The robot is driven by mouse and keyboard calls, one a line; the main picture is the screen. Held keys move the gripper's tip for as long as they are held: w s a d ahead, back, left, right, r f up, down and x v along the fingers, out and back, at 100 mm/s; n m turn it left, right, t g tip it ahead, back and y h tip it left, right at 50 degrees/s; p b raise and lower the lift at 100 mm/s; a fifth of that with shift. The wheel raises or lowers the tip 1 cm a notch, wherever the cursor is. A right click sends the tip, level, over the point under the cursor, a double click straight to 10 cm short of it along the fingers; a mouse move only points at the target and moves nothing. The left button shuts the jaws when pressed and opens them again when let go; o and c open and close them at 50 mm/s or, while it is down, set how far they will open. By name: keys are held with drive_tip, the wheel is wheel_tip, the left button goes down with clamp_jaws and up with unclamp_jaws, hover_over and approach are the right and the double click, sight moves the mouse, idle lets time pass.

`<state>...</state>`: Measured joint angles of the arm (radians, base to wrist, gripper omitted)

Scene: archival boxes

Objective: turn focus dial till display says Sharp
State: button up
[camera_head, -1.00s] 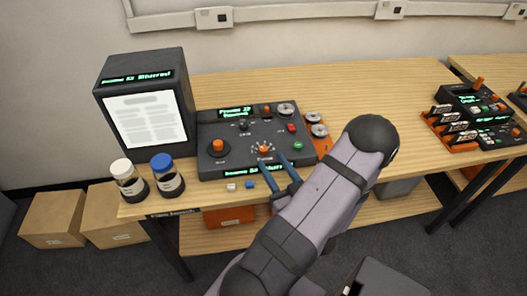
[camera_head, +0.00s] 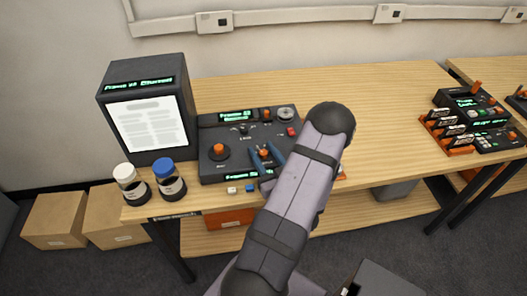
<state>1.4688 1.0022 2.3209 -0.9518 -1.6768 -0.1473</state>
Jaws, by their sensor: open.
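The focus dial (camera_head: 264,153) is a small orange knob on the lower middle of the dark control console (camera_head: 208,133). My gripper (camera_head: 267,157) is open, with its two blue fingers on either side of the dial. I cannot tell whether they touch it. The viewer box (camera_head: 140,112) shows a lit page with blurry grey lines. The green strip display (camera_head: 139,84) on its top edge seems to read "Blurred", but the text is small. A green console display (camera_head: 237,114) is too small to read surely. My gripper partly covers the lower console display (camera_head: 240,175).
A larger orange knob (camera_head: 218,151) is left of the dial. A white-capped jar (camera_head: 131,184) and a blue-capped jar (camera_head: 168,178) stand at the table's front left. Small white and blue blocks lie before the console. The table behind is clear.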

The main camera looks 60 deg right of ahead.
clamp_jaws()
drive_tip(key=shift+m+g+h, duration=0.4)
drive_tip(key=shift+m+h, duration=0.1)
drive_tip(key=shift+h, duration=0.2)
drive_tip(key=shift+w+a+m+g+h+b, duration=0.1)
drive_tip(key=shift+m+g+h+b, duration=0.55)
drive_tip(key=shift+m+g+h, duration=0.55)
drive_tip(key=shift+m+g+h+b, duration=0.35)
drive_tip(key=shift+m+g+h, duration=0.55)
drive_tip(key=shift+g+h, duration=0.25)
drive_tip(key=shift+m+g+h, duration=0.25)
drive_tip(key=shift+m+g, duration=0.15)
drive_tip(key=shift+g, duration=0.15)
unclamp_jaws()
